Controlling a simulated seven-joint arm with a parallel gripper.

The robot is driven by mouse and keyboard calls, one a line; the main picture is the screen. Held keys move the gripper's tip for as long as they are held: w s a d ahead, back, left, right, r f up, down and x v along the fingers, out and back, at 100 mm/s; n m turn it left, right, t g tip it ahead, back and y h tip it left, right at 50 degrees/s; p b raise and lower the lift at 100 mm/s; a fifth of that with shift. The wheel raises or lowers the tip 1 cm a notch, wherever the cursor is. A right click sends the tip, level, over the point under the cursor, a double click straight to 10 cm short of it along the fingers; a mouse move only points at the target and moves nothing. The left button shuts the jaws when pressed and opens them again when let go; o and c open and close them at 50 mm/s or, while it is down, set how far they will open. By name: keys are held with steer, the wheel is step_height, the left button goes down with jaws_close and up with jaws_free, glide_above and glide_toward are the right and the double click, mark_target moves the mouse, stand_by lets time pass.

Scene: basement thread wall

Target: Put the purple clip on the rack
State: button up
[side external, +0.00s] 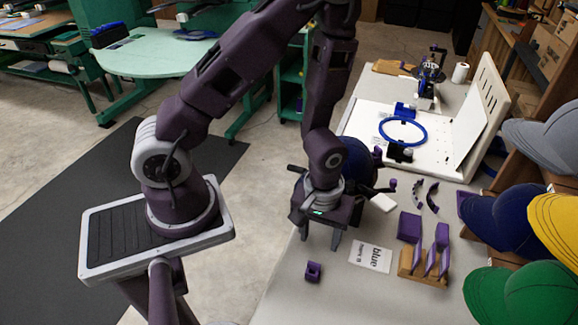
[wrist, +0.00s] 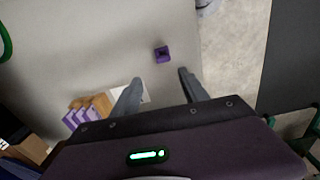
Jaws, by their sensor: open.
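A small purple clip (side external: 313,271) with a square opening sits on the grey table near its front edge. In the wrist view the clip (wrist: 162,54) lies just beyond the fingertips, between their lines. My gripper (side external: 320,237) points down, open and empty, above the table close to the clip; its two grey fingers also show in the wrist view (wrist: 160,77). The wooden rack (side external: 408,270) stands to the right of the clip with several purple pieces upright in it. In the wrist view the rack (wrist: 103,101) is at lower left, partly hidden by my gripper.
A white printed card (side external: 370,258) lies between the clip and the rack. Purple and dark curved pieces (side external: 418,192) lie behind. A blue hoop (side external: 403,131) rests on a white board. Caps (side external: 520,292) line the right side. The table around the clip is clear.

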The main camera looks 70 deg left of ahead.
step_height(320, 180, up, 16)
steer(key=w+m+t, duration=0.2)
steer(key=m+t, duration=0.1)
steer(key=m, duration=0.1)
steer(key=s+a+r+m+t, duration=0.2)
steer(key=s+a+r+m, duration=0.1)
steer(key=s+r, duration=0.8)
step_height(320, 180, up, 2)
steer(key=shift+s+a+r+m, duration=0.15)
steer(key=shift+s+r+m, duration=0.15)
steer(key=shift+m, duration=0.5)
